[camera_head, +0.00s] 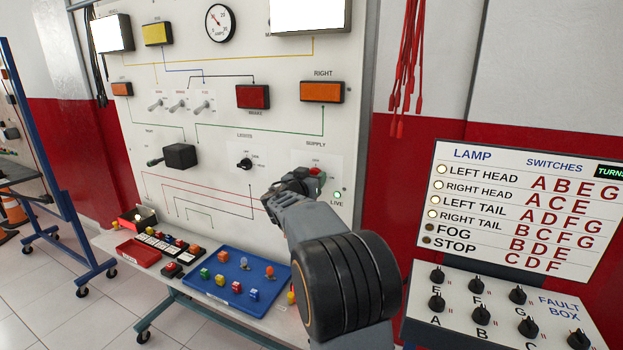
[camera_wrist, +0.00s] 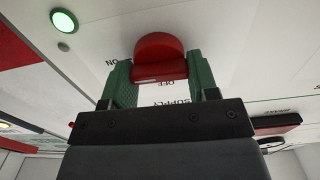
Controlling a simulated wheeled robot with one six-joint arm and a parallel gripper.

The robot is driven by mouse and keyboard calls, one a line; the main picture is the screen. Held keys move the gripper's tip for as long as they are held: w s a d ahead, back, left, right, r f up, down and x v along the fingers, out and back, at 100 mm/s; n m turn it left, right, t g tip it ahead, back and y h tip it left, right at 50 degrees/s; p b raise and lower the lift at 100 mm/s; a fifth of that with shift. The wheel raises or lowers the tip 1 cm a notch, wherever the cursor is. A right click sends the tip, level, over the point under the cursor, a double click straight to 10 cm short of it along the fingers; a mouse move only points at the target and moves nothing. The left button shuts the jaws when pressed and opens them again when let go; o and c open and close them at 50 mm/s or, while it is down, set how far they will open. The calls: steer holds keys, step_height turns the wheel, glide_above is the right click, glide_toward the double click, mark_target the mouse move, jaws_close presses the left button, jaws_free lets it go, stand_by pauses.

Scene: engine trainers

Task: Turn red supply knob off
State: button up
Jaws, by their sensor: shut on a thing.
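The red supply knob (camera_head: 315,171) is on the white board under the word SUPPLY, toward its lower right. In the wrist view the red knob (camera_wrist: 160,58) sits between the two green finger pads of my gripper (camera_wrist: 160,82), which is shut on it. My arm hides part of the board below the knob in the head view.
A black lights knob (camera_head: 245,163) is left of the supply knob. A blue tray (camera_head: 217,286) with several coloured parts lies on the shelf below. A fault box (camera_head: 460,290) and lamp chart (camera_head: 500,255) stand at right. Red leads (camera_head: 407,60) hang above right.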

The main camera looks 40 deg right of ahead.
steer(key=shift+c, duration=0.9)
steer(key=shift+f+b, duration=0.1)
steer(key=shift+b, duration=0.2)
steer(key=n+b, duration=0.1)
steer(key=b, duration=0.1)
steer(key=n+b, duration=0.1)
steer(key=shift+f+n+b, duration=0.25)
steer(key=shift+n+b, duration=0.05)
steer(key=shift+b, duration=0.1)
steer(key=n+b, duration=0.4)
steer(key=n, duration=0.1)
steer(key=shift+w+a+r, duration=0.1)
steer(key=shift+w, duration=0.05)
steer(key=n+b, duration=0.1)
steer(key=n, duration=0.4)
steer(key=shift+b, duration=0.4)
steer(key=n, duration=0.5)
